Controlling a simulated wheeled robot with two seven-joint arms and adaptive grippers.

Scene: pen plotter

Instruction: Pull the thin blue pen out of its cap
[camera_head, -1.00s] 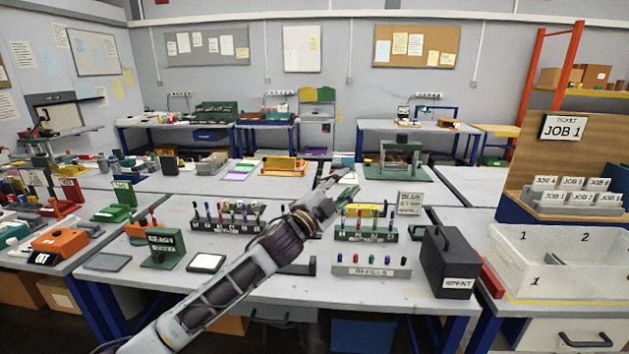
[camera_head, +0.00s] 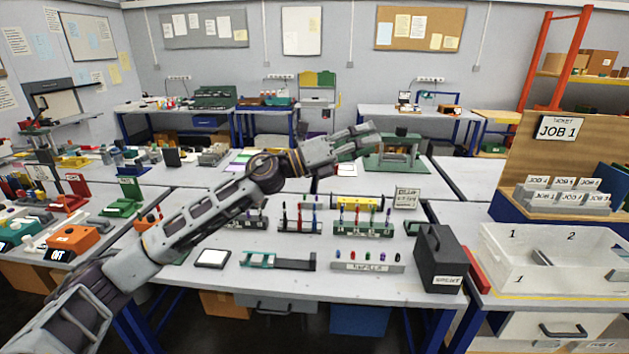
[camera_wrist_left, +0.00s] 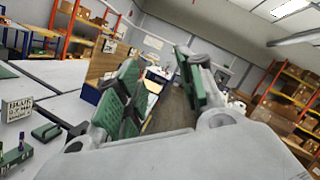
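My left gripper (camera_head: 374,138) is raised above the back of the middle table, with its fingers apart and no pen visible between them. Its green-padded fingers (camera_wrist_left: 158,75) also stand apart in the left wrist view. Capped pens stand upright in a green rack (camera_head: 362,229) and in a second rack (camera_head: 299,226), below the gripper. My left arm partly covers a third pen rack. I cannot tell which pen is the thin blue one.
A dark box (camera_head: 438,262) stands at the table's right front. A grey holder with small coloured pieces (camera_head: 368,264), a green-and-black fixture (camera_head: 278,261) and a white pad (camera_head: 213,259) lie along the front. A white divided bin (camera_head: 520,275) is further right.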

